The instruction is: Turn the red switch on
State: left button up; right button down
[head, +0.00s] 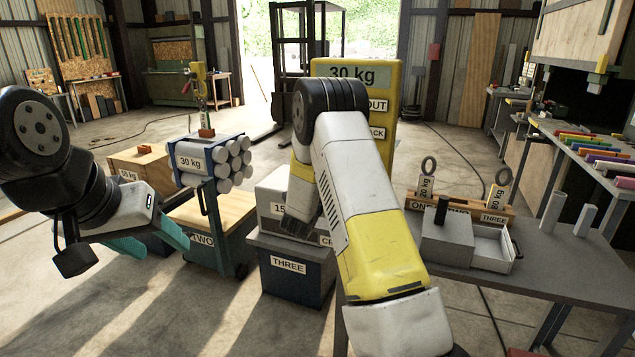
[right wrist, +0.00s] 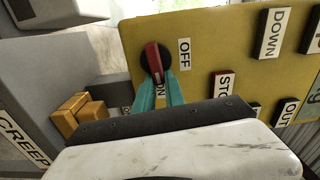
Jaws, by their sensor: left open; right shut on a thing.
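The red switch (right wrist: 153,58) is a red lever on a black round base, mounted on a yellow panel (right wrist: 215,58) in the right wrist view. An OFF label (right wrist: 184,52) is beside it, and an ON label below it is partly covered. My right gripper (right wrist: 160,82) is shut on the red switch, with teal fingers on both sides of its lower end. In the head view my right arm hides this gripper and the switch. The yellow panel (head: 384,75) stands behind that arm. My left gripper (head: 160,247) is open and empty at the left.
A grey table (head: 575,262) at the right holds a small drawer box and a rack of labelled weights. A cart with white cylinders (head: 222,165) and a dark THREE box (head: 290,268) stand between my arms. Orange blocks (right wrist: 80,108) are left of my right gripper.

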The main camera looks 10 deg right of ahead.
jog(key=shift+f+m, duration=0.15)
jog(key=shift+m, duration=0.35)
jog(key=c, duration=1.4)
grip_release()
jog(key=shift+s+a, duration=0.1)
jog(key=v, duration=0.7)
jog(key=shift+s+a, duration=0.2)
jog(key=shift+s, duration=0.05)
